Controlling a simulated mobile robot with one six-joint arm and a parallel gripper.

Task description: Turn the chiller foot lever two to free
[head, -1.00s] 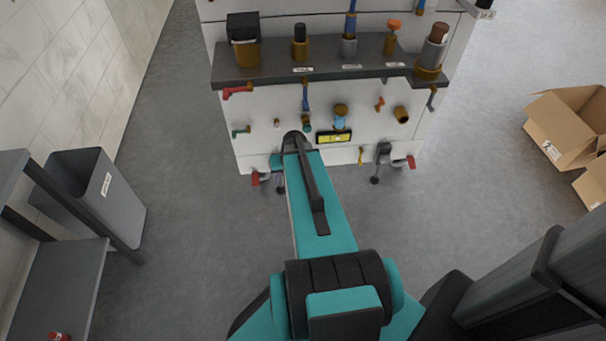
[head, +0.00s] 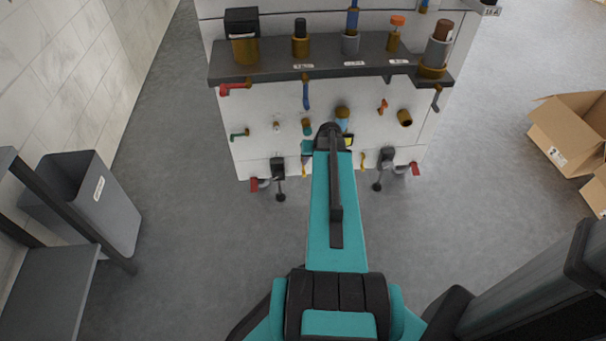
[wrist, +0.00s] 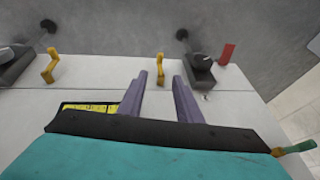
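Low on the white machine are two black feet with red levers: a left foot (head: 277,168) with its red lever (head: 255,184), and a right foot (head: 387,157) with its red lever (head: 415,169). Two yellow levers hang between them; one is the right yellow lever (head: 362,160). I cannot tell which is lever two. The wrist view is turned round; it shows a foot (wrist: 198,67) with a red lever (wrist: 227,53) right of my gripper. My gripper (wrist: 159,77) is open, with a yellow lever (wrist: 160,69) seen between its fingertips; contact is unclear. My arm mostly hides the gripper in the head view.
A dark shelf (head: 330,66) with several fittings juts out above. Small valves and a green lever (head: 240,134) sit on the panel. A grey bin (head: 110,205) stands left and cardboard boxes (head: 570,135) right. The floor before the machine is clear.

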